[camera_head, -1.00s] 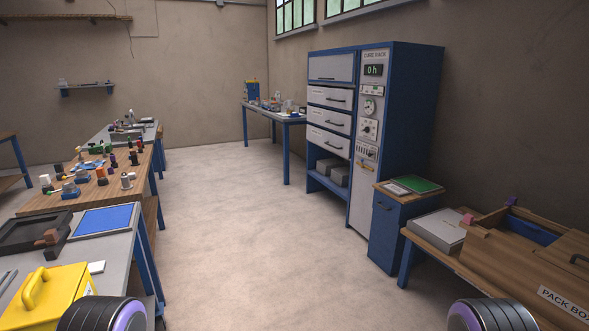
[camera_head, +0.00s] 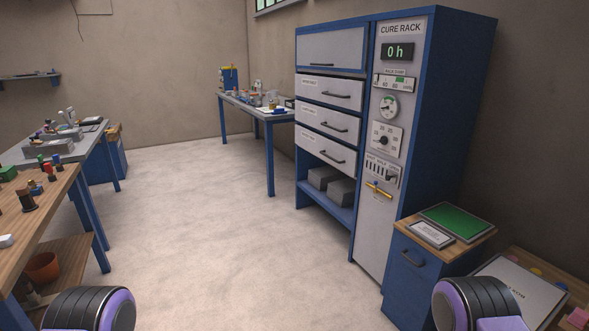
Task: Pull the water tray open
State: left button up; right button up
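The blue and grey cure rack (camera_head: 482,120) stands on the right, facing left. It has a flap door (camera_head: 332,47) at the top left and three shut drawers below: an upper (camera_head: 318,89), a middle (camera_head: 312,120) and a lower one (camera_head: 308,150), each with a dark handle. Their labels are too small to read, so I cannot tell which part is the water tray. A brass-coloured handle (camera_head: 378,189) sits on the control panel, below the slotted vent panel. Neither gripper shows; only parts of my arms are at the bottom edge.
A small blue cabinet (camera_head: 407,278) with a green mat (camera_head: 444,222) on top stands right in front of the rack. Grey blocks (camera_head: 341,190) lie on the rack's open bottom shelf. A cluttered wooden bench (camera_head: 50,205) is at left. The floor between is clear.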

aim_at(345, 157)
jog(key=i, duration=3.95)
jog(key=z, duration=1.5)
